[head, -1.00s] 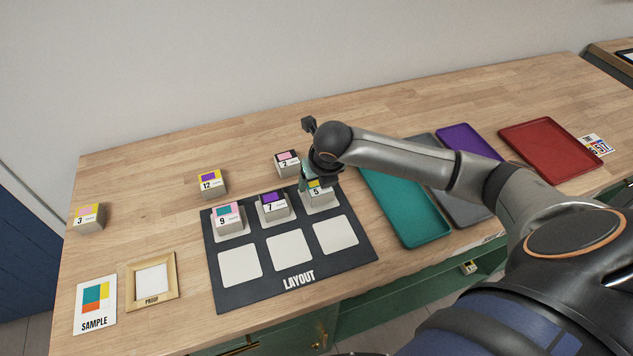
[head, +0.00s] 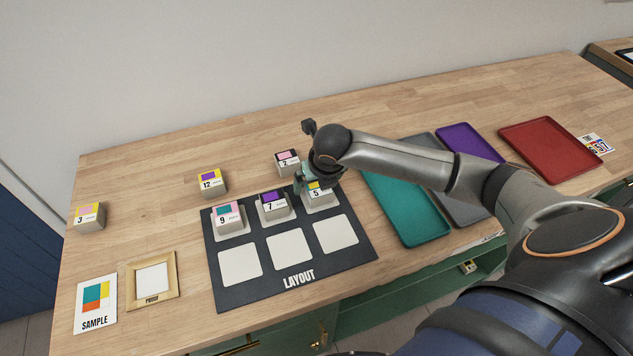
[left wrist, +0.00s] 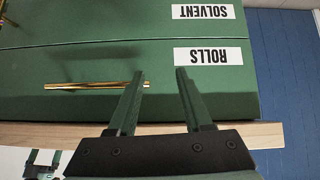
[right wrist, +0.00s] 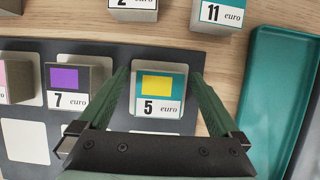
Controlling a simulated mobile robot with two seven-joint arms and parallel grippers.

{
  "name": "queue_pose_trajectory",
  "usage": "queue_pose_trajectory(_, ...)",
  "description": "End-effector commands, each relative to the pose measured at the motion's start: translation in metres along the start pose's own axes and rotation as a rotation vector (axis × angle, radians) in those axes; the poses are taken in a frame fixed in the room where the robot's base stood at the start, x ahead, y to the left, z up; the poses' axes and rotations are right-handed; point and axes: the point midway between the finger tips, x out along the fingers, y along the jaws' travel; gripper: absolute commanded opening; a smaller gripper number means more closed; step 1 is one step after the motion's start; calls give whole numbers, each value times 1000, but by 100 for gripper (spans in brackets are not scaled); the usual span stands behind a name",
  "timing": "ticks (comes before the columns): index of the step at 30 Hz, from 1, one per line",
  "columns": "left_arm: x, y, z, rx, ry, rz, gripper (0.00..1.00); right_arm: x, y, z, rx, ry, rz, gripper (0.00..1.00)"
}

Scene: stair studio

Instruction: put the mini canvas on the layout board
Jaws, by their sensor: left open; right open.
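The dark layout board (head: 262,267) has two rows of white squares. Mini canvases 9 (head: 229,219), 7 (head: 274,206) and 5 (head: 318,197) stand on its back row, and the front row is bare. My right gripper (right wrist: 160,90) is open, its fingers on either side of canvas 5 (right wrist: 158,92), which has a yellow patch on teal. Canvases 12 (head: 212,184), 2 (head: 288,163) and 3 (head: 89,216) stand on the table off the board. Canvas 11 (right wrist: 220,14) shows in the right wrist view. My left gripper (left wrist: 158,75) is open and empty, facing green drawers.
Teal (head: 405,210), grey (head: 470,208), purple (head: 470,142) and red (head: 553,150) trays lie on the right. A sample card (head: 96,305) and proof frame (head: 152,280) lie at the front left. Drawers labelled ROLLS (left wrist: 208,56) and SOLVENT (left wrist: 207,12) face my left wrist.

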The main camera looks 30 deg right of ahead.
Motion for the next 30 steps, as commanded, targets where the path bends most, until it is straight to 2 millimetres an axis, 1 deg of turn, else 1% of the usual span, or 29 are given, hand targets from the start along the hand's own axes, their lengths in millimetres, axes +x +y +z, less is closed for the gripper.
queue_pose_trajectory(2, 0, 0, 0, 0, 0, 0, 50, -6, 0, 2, 0, -3, 0, 99)
queue_pose_trajectory(5, -2, 0, -2, 0, 0, 0, 50, -21, 0, 3, 0, -5, 1, 99)
queue_pose_trajectory(12, -5, 0, -6, 0, 0, 0, 50, -74, 0, 3, 0, -5, 1, 99)
queue_pose_trajectory(15, -6, 0, -7, 0, 0, 0, 50, -93, 0, 2, -1, -5, 1, 99)
queue_pose_trajectory(18, -7, 0, -8, 0, 0, 0, 50, -108, 0, 2, 1, -4, 1, 99)
queue_pose_trajectory(21, -8, 0, -8, 0, 0, 0, 50, -117, 0, 2, 0, -2, 0, 99)
queue_pose_trajectory(24, -8, 0, -8, 0, 0, 0, 50, -121, 0, 2, 1, -1, 0, 99)
queue_pose_trajectory(30, -8, 0, -8, 0, 0, 0, 50, -122, 0, 1, 1, 0, 0, 99)
